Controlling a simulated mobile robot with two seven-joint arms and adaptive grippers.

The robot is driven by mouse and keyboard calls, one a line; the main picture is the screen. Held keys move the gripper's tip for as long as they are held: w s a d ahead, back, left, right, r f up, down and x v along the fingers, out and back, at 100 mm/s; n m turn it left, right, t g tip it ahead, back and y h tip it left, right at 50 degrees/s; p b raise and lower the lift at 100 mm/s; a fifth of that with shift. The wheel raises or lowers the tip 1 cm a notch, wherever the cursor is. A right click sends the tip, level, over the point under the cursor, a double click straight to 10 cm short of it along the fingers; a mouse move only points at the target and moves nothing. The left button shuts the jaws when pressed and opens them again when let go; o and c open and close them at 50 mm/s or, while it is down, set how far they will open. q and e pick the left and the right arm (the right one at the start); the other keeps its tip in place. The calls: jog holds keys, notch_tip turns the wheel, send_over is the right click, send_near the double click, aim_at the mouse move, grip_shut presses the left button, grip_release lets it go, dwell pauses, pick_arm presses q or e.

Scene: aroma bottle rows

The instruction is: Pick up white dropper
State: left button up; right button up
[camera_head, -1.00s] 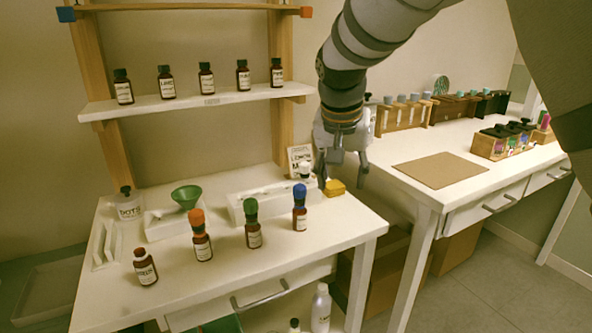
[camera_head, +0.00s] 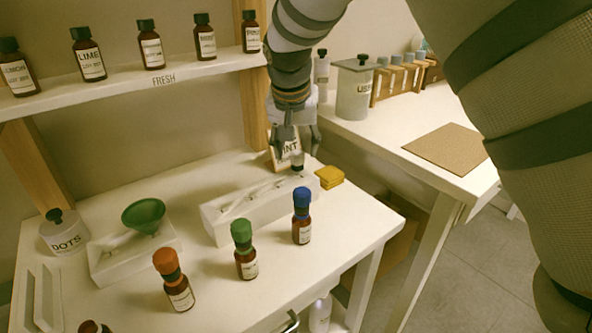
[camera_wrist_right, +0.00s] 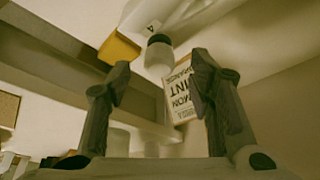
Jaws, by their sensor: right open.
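The white dropper (camera_head: 298,158) has a pale bulb over a dark collar and stands at the right end of the white tray (camera_head: 225,228) in the head view. In the right wrist view the dropper (camera_wrist_right: 158,58) shows between and beyond the fingertips, near the top. My right gripper (camera_head: 298,143) is open and points down just above the dropper; its fingers also show spread in the wrist view (camera_wrist_right: 160,72). Nothing is held between them. The dropper's lower part is hidden. My left gripper is not in view.
A label card (camera_head: 286,150) stands close behind the dropper, and a yellow block (camera_head: 329,177) lies to its right. Brown bottles with blue (camera_head: 302,216), green (camera_head: 243,249) and orange (camera_head: 174,280) tops stand in front. A green funnel (camera_head: 143,214) is at the left.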

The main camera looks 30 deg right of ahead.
aim_at(297, 152)
jog(key=x, duration=0.3)
jog(key=shift+r, duration=0.1)
jog(key=c, duration=0.7)
notch_tip(297, 152, up, 10)
jog(key=shift+s, duration=0.1)
